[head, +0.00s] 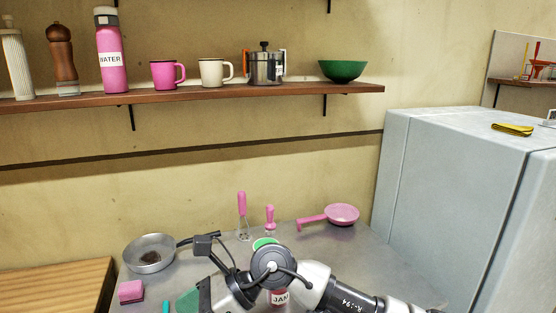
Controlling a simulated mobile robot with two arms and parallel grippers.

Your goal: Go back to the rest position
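My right arm comes in from the lower right and bends over the grey metal counter (340,250). Its wrist end, with a dark part of my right gripper (205,294), points down toward the bottom edge. The fingertips are cut off or hidden, so I cannot tell whether it is open or shut. A jar labelled JAM (280,298) is partly hidden behind the arm. My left gripper is not in view.
On the counter are a metal pan (149,262), a pink sponge (131,291), pink-handled utensils (242,203) and a pink strainer (342,214). A wall shelf (200,94) holds a bottle, mugs, a pot and a green bowl. A grey fridge-like cabinet (440,180) stands right.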

